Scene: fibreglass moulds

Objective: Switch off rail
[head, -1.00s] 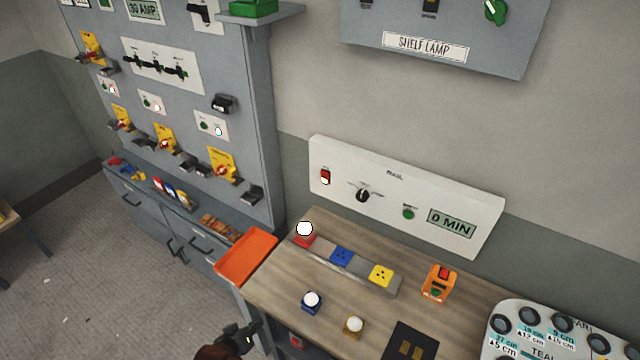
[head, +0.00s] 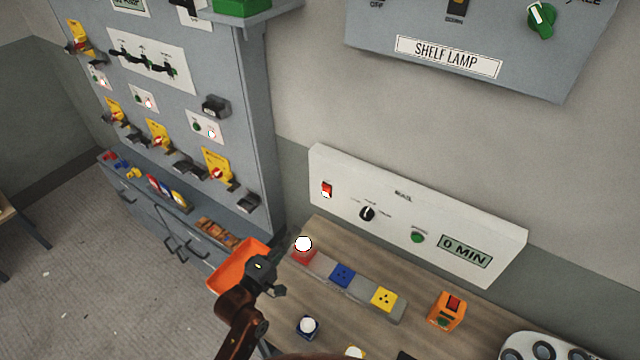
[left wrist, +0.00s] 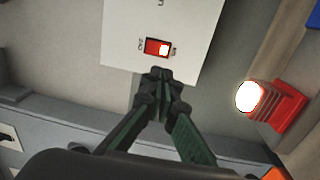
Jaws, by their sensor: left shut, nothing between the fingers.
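The white rail panel (head: 470,225) is mounted on the wall above the wooden bench, with a small red rocker switch (head: 327,189) at its left end. The panel also carries a black knob (head: 367,213), a green button (head: 418,237) and a display reading 0 MIN. In the left wrist view the red switch (left wrist: 158,48) has a bright lit part at one end, and the panel is seen rotated. My left gripper (head: 285,266) is shut and empty over the orange tray, below and left of the switch. Its closed fingertips (left wrist: 160,78) appear just below the switch. My right gripper is not in view.
A red socket (head: 303,256) with a white lamp stands close to my left gripper. A blue socket (head: 343,275) and a yellow socket (head: 385,298) sit on the same strip. The orange tray (head: 225,277) lies at the bench's left edge. A grey cabinet (head: 255,110) stands left.

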